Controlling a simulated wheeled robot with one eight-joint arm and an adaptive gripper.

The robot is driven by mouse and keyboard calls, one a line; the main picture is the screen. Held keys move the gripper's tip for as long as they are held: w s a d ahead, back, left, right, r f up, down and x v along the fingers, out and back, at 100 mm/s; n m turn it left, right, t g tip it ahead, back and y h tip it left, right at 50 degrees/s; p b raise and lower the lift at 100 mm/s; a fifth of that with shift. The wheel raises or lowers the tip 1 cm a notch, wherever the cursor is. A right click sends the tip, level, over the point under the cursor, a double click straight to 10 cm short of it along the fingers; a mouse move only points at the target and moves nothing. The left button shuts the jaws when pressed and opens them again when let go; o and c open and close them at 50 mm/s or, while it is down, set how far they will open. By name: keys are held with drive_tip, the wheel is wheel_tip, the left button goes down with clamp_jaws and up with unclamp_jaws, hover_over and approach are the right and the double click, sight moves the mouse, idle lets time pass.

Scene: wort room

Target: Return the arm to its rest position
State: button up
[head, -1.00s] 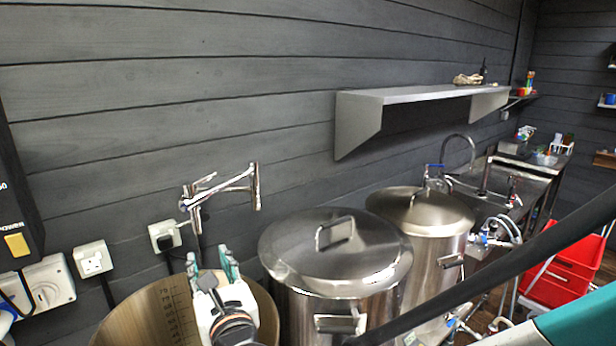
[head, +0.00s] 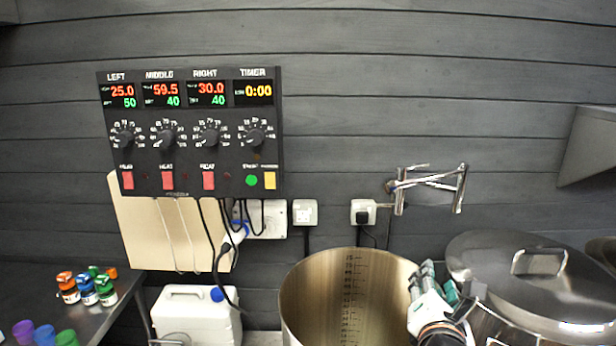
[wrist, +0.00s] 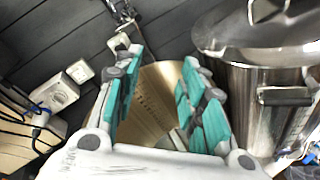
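My gripper (head: 436,284) is at the lower right of the head view, at the right rim of an open steel kettle (head: 318,290) with a marked scale inside. In the wrist view my gripper (wrist: 160,95) has its teal-padded fingers spread wide apart, with nothing between them. The open kettle (wrist: 165,78) shows beyond the gap between the fingers. Whether the gripper touches the kettle I cannot tell. My arm behind the gripper is mostly out of the head view.
A lidded steel kettle (head: 540,275) stands close right of my gripper. A folding faucet (head: 430,186) is on the wall above. A control panel (head: 190,130) hangs left. A white jerrycan (head: 195,315) and a table with small bottles (head: 86,288) are at lower left.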

drive_tip(key=s+d+f+m+g+y+b, duration=0.15)
drive_tip(key=s+f+m+g+b, duration=0.4)
drive_tip(key=f+m, duration=0.75)
drive_tip(key=s+a+f+m+g+y+b, duration=0.1)
drive_tip(key=s+a+m+g+y+b, duration=0.1)
drive_tip(key=s+m, duration=0.4)
drive_tip(key=a+m+y, duration=0.1)
drive_tip(key=a+m, duration=0.1)
drive_tip(key=m, duration=0.3)
drive_tip(key=shift+s+a+f+m+g+y+b, duration=0.3)
drive_tip(key=shift+a+f+m+g+y+b, duration=0.05)
drive_tip(key=shift+f+m, duration=0.05)
